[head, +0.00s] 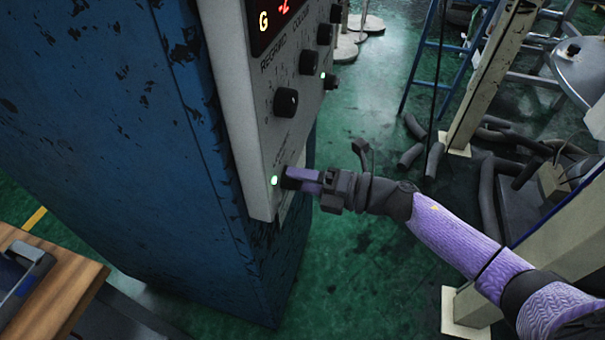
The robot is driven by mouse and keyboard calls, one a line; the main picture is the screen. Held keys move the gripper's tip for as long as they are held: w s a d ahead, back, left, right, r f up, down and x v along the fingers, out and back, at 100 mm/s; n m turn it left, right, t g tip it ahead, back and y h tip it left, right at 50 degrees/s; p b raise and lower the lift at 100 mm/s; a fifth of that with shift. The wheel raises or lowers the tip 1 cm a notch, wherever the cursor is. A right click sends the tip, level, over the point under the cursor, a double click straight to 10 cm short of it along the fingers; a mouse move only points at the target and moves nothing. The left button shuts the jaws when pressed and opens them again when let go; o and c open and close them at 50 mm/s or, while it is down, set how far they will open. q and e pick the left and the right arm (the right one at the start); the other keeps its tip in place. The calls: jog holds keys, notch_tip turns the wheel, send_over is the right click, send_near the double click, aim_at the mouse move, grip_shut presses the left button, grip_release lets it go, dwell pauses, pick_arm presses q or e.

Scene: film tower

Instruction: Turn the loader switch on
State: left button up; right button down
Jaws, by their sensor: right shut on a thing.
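The loader switch cannot be told apart for sure; a dark knob or switch at the panel's lower edge is mostly hidden by my right gripper (303,180). My right gripper has purple fingers and is shut on that switch, up against the light grey control panel (252,110). A green light (274,181) glows just left of the fingertips. My left gripper is not in view.
Black knobs (286,101) sit higher on the panel, below a display with red digits (283,8). The panel is on a worn blue cabinet (150,150). A wooden table (60,290) stands at lower left. Hoses (487,195) lie on the green floor at right.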

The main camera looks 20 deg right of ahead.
jog(key=shift+m, duration=0.5)
jog(key=shift+c, duration=0.5)
grip_release()
jog(key=v, duration=1)
